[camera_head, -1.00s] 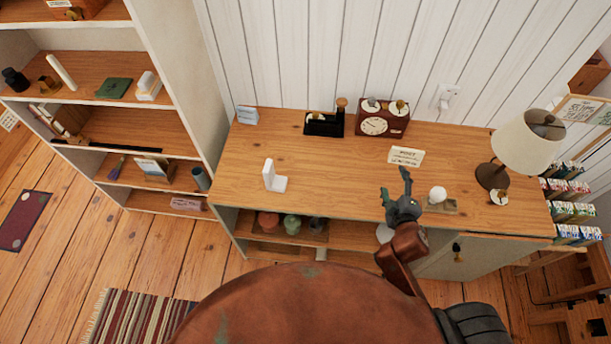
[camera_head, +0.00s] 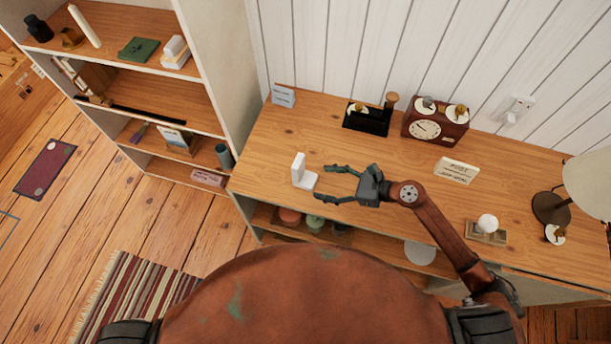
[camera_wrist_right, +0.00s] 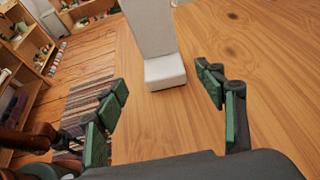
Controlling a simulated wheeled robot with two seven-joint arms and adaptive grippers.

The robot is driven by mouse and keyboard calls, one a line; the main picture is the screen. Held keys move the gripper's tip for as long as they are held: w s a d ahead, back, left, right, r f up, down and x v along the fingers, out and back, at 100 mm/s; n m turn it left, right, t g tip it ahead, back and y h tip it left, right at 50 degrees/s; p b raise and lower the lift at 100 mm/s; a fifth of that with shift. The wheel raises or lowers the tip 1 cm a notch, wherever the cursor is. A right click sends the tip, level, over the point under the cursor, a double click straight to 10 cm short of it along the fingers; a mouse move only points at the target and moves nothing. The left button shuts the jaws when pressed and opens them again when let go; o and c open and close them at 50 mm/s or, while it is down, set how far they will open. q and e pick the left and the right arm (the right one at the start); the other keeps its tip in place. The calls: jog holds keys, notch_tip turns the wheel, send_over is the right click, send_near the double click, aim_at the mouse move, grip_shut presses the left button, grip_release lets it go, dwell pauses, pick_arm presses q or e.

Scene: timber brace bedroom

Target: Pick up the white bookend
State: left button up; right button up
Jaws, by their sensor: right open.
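The white bookend (camera_head: 301,174) stands upright on the wooden desk top (camera_head: 270,150), near its front left part. It is L-shaped, with a tall plate and a short foot. My right gripper (camera_head: 322,183) is open and empty, just to the right of the bookend, with its fingers pointing left at it. In the right wrist view the bookend (camera_wrist_right: 162,72) is ahead and between the two spread fingers (camera_wrist_right: 165,92), slightly beyond their tips and apart from them. The top of its plate is cut off there. My left gripper is not in view.
Behind on the desk are a black holder (camera_head: 368,118), a clock (camera_head: 435,124) and a small sign (camera_head: 457,171). A white ball (camera_head: 488,223) on a base and a lamp (camera_head: 551,208) stand to the right. A shelf unit (camera_head: 190,95) rises at the left. The desk around the bookend is clear.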

aim_at(309, 179)
jog(key=x, duration=0.6)
jog(key=shift+w+d+f, duration=0.15)
jog(key=shift+w, duration=0.05)
grip_shut()
dwell(0.6)
jog(key=shift+r, duration=0.2)
